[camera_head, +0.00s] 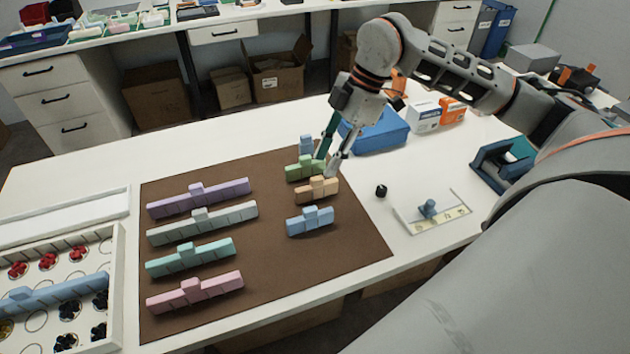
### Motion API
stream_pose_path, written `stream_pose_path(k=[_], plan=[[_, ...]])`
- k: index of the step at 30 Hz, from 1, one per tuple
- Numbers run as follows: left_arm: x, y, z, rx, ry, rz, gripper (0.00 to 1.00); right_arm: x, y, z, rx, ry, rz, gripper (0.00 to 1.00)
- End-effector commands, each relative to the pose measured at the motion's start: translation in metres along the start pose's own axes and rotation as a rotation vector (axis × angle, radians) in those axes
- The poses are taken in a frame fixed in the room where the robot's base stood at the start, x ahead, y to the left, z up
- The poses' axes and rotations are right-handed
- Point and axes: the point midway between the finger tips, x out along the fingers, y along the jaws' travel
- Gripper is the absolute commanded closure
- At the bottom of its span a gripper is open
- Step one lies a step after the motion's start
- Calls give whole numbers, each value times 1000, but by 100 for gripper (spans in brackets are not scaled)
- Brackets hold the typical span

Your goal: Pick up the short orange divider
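The short orange divider (317,190) lies on the brown mat (265,255), in the right-hand column of short dividers. A short green divider (305,167) lies just behind it and a short blue divider (310,221) just in front. My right gripper (326,165) points down from above, its fingertips apart. They are close to the back right side of the orange divider, near the green one. I see nothing held between them. Whether a fingertip touches the orange divider I cannot tell. My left gripper is not in view.
Long purple, grey-green, teal and pink dividers (195,290) lie on the mat's left. A white compartment tray (117,300) stands at the left edge. A blue box (378,135), a small black knob (381,190) and a white plate (445,222) are to the right.

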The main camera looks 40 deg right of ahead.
Motion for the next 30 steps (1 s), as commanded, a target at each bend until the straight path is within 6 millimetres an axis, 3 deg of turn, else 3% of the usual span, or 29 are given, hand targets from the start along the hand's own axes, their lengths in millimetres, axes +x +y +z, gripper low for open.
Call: stream_pose_path(k=[13, 21, 29, 30], plan=[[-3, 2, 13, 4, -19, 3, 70, 34, 0, 4, 15, -11, 1, 69], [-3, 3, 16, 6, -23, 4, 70, 72, -3, 4, 15, -10, -1, 69], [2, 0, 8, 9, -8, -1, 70, 76, -2, 4, 14, -11, 4, 69], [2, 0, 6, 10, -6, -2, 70, 76, -2, 4, 14, -11, 4, 75]])
